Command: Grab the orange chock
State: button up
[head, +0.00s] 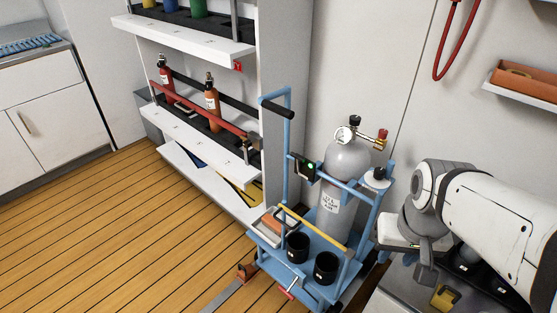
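A small orange-brown wedge-like piece (246,271), which looks like the orange chock, is on the wooden floor at the left front corner of the blue cart (262,240). An orange block also shows in a pale tray (262,236) on the cart's left side; I cannot tell its exact shape. My gripper (426,272) is at the lower right, right of the cart and well apart from both orange pieces. It points down over a grey surface. Its fingers are seen edge-on, so their opening is unclear.
The cart carries a grey gas cylinder (347,170), two black cups (297,247) and a yellow bar. A grey strip (222,296) lies on the floor beside the wedge. A wall shelf (510,90) at upper right holds an orange-brown item. The floor left of the cart is clear.

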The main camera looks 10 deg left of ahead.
aim_at(247, 268)
jog(key=z, duration=1.55)
jog(key=k, duration=1.5)
jog(key=u, duration=1.2)
jog(key=i, duration=1)
jog(key=u, duration=0.05)
